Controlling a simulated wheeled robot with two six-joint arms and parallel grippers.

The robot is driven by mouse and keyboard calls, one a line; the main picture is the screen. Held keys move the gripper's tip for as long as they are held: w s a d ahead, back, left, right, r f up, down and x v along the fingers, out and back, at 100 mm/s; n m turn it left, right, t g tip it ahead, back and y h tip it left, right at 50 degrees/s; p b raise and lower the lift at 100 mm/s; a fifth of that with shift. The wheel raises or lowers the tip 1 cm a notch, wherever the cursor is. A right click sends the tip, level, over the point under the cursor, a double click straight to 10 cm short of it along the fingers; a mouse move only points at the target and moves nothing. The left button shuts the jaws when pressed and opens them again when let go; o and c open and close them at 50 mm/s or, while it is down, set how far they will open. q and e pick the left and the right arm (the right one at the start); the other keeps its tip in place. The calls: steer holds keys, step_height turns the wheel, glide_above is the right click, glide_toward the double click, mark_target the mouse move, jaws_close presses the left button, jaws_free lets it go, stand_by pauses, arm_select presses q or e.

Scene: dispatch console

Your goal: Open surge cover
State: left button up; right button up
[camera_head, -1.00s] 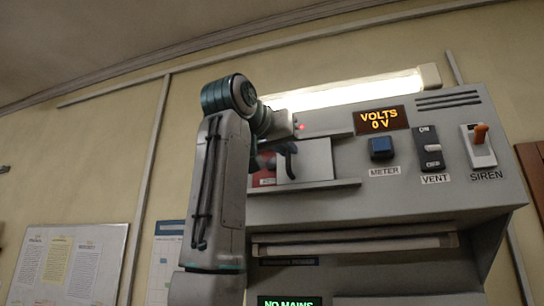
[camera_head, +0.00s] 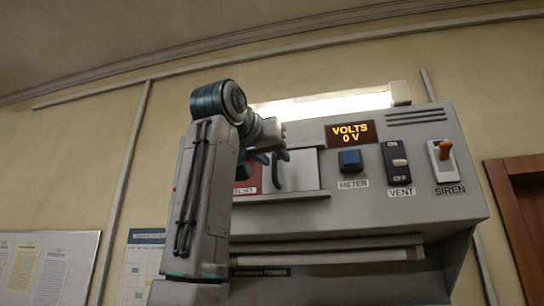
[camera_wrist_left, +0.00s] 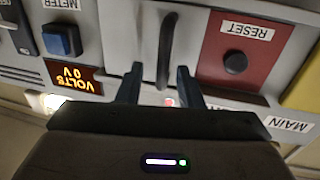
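The surge cover (camera_head: 304,172) is a pale grey panel with a dark upright handle (camera_head: 281,172), sitting above a ledge on the console. It stands to the right of a red panel (camera_head: 247,180) marked RESET. In the left wrist view, turned upside down, the handle (camera_wrist_left: 167,45) lies between the two fingers of my left gripper (camera_wrist_left: 161,76), with gaps showing on both sides. The gripper is open. The round dark reset button (camera_wrist_left: 235,63) is uncovered on the red panel. In the head view my left gripper (camera_head: 270,157) is at the handle's top. My right gripper is out of view.
The VOLTS display (camera_head: 350,133) reads 0 V. The ledge (camera_head: 290,196) runs below the cover.

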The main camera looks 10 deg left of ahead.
arm_select(q)
steer(key=b+v, duration=0.5)
steer(key=v, duration=0.5)
steer(key=shift+s+a, duration=0.2)
steer(key=shift+s, duration=0.05)
